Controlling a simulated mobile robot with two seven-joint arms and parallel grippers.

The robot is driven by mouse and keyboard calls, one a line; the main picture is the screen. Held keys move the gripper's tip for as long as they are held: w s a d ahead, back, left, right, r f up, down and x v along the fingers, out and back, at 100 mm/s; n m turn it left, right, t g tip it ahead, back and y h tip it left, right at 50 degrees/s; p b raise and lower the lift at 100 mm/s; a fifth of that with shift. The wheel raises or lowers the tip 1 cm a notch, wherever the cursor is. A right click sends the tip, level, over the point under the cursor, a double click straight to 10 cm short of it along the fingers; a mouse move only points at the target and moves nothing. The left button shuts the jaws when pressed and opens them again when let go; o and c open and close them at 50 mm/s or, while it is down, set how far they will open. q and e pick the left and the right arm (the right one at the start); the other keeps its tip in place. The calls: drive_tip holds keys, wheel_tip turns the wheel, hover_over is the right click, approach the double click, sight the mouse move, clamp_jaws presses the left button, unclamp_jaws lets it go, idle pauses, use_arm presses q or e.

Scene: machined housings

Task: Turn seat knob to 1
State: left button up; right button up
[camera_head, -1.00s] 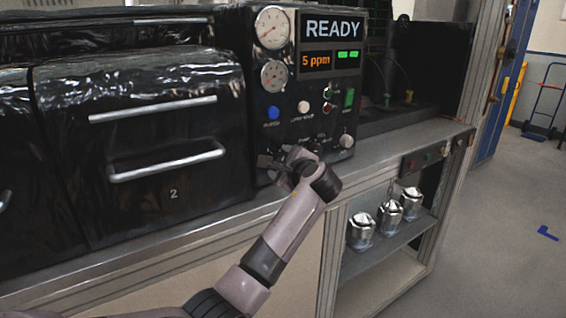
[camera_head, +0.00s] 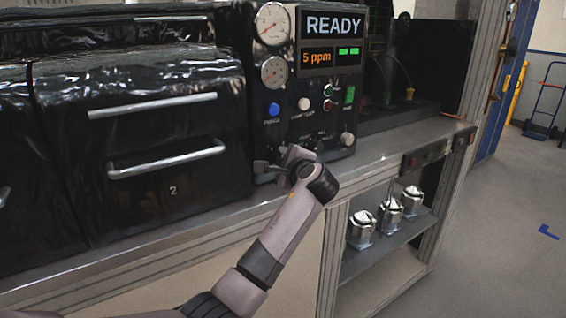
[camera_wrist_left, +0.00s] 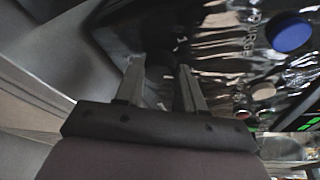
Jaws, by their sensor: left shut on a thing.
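My left gripper (camera_head: 268,169) is at the lower left of the black control panel (camera_head: 335,118). In the left wrist view its two fingers (camera_wrist_left: 162,84) stand on either side of a dark knob (camera_wrist_left: 160,66), shut on it. This looks like the seat knob. The knob is mostly hidden by the gripper in the head view, and its pointer and numbers cannot be read. My right gripper is not in view.
A blue button (camera_head: 273,110) and a pale button (camera_head: 304,104) sit above the gripper. A light knob (camera_head: 347,139) is at the panel's lower right. Black drawers with metal handles (camera_head: 165,160) stand left. Several metal housings (camera_head: 389,214) sit on the shelf below.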

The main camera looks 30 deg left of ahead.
use_arm(q)
drive_tip(key=shift+s+f+n+t+b, duration=0.1)
drive_tip(key=shift+f+n+t+b, duration=0.1)
drive_tip(key=shift+n+b, duration=0.3)
drive_tip(key=shift+f+n+t+b, duration=0.2)
drive_tip(key=shift+n+b, duration=0.2)
drive_tip(key=shift+n, duration=0.2)
drive_tip(key=n+b, duration=0.2)
drive_tip(key=b, duration=0.1)
drive_tip(key=n+t+y+b, duration=0.1)
drive_tip(key=n+b, duration=0.2)
drive_tip(key=b, duration=0.1)
drive_tip(key=shift+f+n+t, duration=0.2)
drive_tip(key=shift+n+t, duration=0.1)
drive_tip(key=shift+b, duration=0.45)
drive_tip(key=shift+n+b, duration=0.35)
drive_tip(key=shift+n, duration=0.15)
drive_tip(key=shift+r+y, duration=0.15)
drive_tip(key=shift+y, duration=0.15)
drive_tip(key=o, duration=1)
drive_tip(key=shift+o, duration=0.2)
drive_tip(key=shift+s, duration=0.1)
